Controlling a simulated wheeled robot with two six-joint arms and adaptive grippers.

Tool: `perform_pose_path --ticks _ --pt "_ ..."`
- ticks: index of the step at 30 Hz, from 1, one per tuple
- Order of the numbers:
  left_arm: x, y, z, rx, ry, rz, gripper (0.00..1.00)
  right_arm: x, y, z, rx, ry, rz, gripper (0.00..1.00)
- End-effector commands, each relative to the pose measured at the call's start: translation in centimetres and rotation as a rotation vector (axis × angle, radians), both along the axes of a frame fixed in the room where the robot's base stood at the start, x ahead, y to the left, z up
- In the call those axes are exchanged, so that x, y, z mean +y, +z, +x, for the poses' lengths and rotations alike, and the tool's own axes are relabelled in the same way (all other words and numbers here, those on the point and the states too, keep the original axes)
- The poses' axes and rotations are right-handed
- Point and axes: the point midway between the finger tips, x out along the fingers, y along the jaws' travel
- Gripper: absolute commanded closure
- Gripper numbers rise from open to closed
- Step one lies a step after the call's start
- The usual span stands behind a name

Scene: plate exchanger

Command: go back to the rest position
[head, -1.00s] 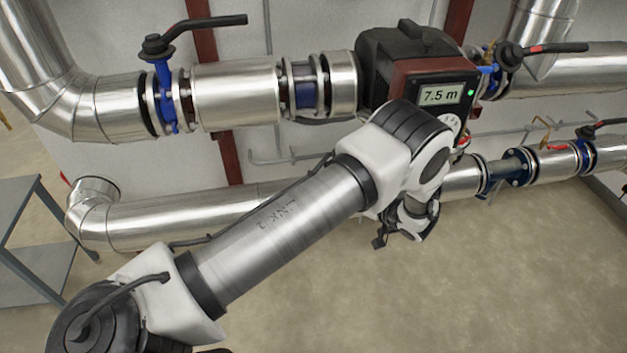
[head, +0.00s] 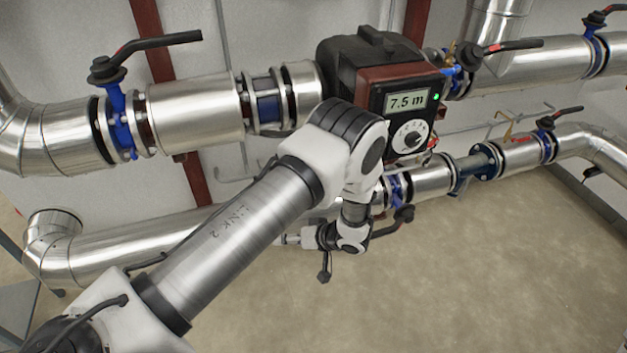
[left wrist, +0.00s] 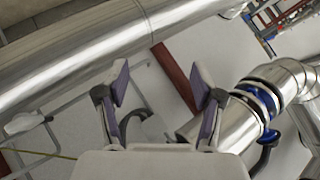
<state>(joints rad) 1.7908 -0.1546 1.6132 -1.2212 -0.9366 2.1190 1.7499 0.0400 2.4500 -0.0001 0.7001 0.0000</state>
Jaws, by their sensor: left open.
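My left arm crosses the head view from the lower left up to its elbow in front of the pump, and its wrist hangs down below. The fingers of my left gripper are hard to make out there. In the left wrist view my left gripper (left wrist: 161,82) has its two fingers spread wide with nothing between them. Behind the fingers are a white wall, a red-brown post (left wrist: 176,78) and silver pipes (left wrist: 90,52). My right gripper is in neither view.
A dark pump (head: 375,65) reading "7.5 m" sits in the upper pipe line, partly behind my elbow. A blue valve with a black lever (head: 160,46) is to its left. A lower silver pipe (head: 110,243) runs behind my arm. The floor (head: 480,270) at lower right is clear.

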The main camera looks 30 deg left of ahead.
Motion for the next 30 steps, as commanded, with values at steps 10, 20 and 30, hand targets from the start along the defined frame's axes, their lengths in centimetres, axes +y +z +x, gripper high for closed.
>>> perform_pose_path --ticks 10,20,30 --pt "1.7 -0.8 -4.2 0.076 0.075 -0.007 0.33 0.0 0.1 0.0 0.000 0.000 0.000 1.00" --pt "-8.2 -5.2 -28.2 0.487 0.252 -0.799 0.33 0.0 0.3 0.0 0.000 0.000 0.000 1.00" --pt "-9.9 -4.9 -25.6 0.273 -0.568 -0.926 0.33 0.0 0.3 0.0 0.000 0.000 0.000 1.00"
